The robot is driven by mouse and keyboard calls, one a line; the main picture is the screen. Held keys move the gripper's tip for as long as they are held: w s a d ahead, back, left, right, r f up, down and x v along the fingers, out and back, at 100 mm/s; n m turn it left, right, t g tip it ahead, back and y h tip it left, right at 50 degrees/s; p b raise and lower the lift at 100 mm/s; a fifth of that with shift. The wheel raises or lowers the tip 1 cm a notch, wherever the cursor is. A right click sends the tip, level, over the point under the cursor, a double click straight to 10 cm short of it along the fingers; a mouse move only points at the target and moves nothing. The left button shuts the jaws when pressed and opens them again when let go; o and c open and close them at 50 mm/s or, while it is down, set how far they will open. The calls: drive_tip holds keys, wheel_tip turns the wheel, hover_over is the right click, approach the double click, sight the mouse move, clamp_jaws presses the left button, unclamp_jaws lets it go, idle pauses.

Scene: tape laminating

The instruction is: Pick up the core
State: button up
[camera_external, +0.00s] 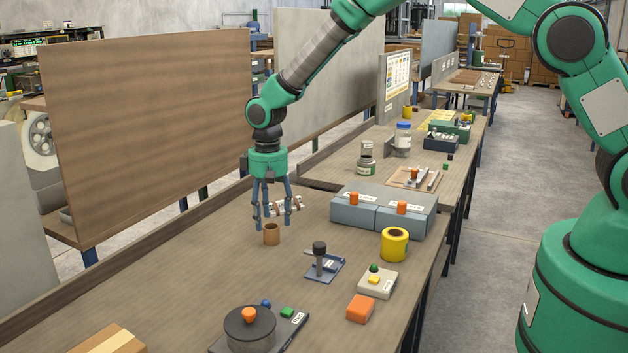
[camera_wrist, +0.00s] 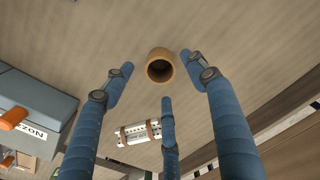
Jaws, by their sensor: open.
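The core, a short brown hollow cylinder (camera_external: 272,235), stands upright on the workbench just below my gripper (camera_external: 272,222). In the wrist view the core (camera_wrist: 160,67) shows its dark round opening, with the blue fingertips spread around it. My gripper has three blue fingers, spread apart and holding nothing. The fingertips look close to the core's top; I cannot tell whether any touches it. The core is not hidden in either view.
A grey bin unit with orange knobs (camera_external: 378,212), a yellow roll (camera_external: 395,245) and a blue stand (camera_external: 324,265) are to the right. The bench left of the core is clear.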

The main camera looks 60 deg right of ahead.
sight(271, 226)
drive_tip(key=shift+f, duration=0.1)
drive_tip(key=shift+w+f+b, duration=0.1)
drive_tip(key=shift+f+b, duration=0.2)
drive_tip(key=shift+f, duration=2.25)
drive_tip(key=c, duration=0.9)
